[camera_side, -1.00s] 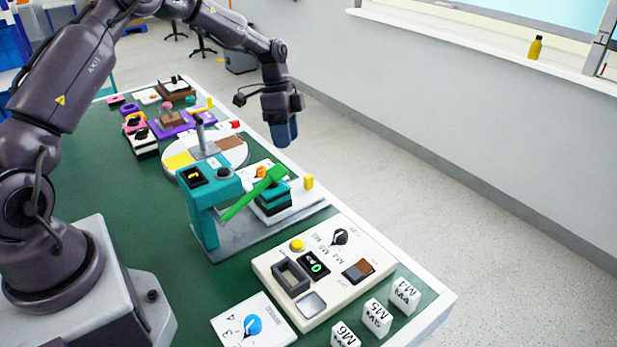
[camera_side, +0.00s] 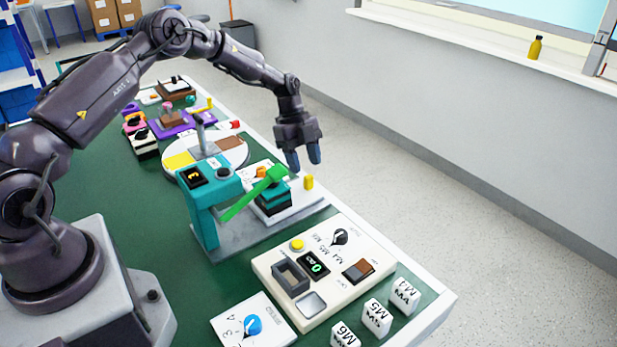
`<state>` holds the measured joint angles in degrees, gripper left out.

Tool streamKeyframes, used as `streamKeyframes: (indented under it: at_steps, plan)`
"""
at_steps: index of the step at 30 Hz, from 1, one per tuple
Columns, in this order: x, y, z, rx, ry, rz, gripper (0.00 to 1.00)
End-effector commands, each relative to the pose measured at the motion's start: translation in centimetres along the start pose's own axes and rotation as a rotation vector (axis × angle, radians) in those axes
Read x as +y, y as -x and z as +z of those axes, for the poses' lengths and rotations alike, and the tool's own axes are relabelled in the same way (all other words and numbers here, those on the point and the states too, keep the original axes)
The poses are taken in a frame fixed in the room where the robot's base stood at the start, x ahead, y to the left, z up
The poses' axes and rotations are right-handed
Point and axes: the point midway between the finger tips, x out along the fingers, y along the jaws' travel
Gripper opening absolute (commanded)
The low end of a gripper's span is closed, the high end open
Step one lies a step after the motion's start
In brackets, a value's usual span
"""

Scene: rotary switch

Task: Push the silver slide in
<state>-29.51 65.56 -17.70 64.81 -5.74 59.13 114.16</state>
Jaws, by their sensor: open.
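My gripper (camera_side: 304,157) hangs pointing down with its two blue fingertips apart and nothing between them. It is beyond the teal fixture, above and close to a small upright yellow block (camera_side: 309,182) on a white base; contact cannot be judged. No part is clearly identifiable as the silver slide. A silver square plate (camera_side: 311,304) lies in the near corner of the cream panel (camera_side: 372,249), well away from my gripper. A grey bar (camera_side: 204,138) stands on the round turntable.
The teal fixture (camera_side: 205,215) with a green lever (camera_side: 252,194) stands between my arm and the panel. White labelled blocks (camera_side: 377,317) line the right table edge. A blue-knob plate (camera_side: 252,326) lies in front. Green tabletop is bare at left.

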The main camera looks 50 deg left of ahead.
Motion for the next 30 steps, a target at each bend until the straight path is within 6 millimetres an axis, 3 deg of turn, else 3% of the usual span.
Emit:
streamKeyframes:
  at_steps: [3, 7, 19, 20, 26, 30]
  plan:
    - [0.0, -2.2, 0.0, 0.000, -0.001, 0.002, 0.49]
    - [0.0, -3.7, 0.0, -0.001, 0.001, 0.001, 0.49]
    - [0.0, -4.5, 0.0, -0.001, 0.001, 0.000, 0.49]
    - [0.0, -4.5, 0.0, -0.001, 0.001, 0.000, 0.47]
    - [0.0, -4.5, 0.0, -0.001, 0.001, -0.001, 0.01]
    - [0.0, -4.5, 0.0, -0.001, 0.001, -0.001, 0.00]
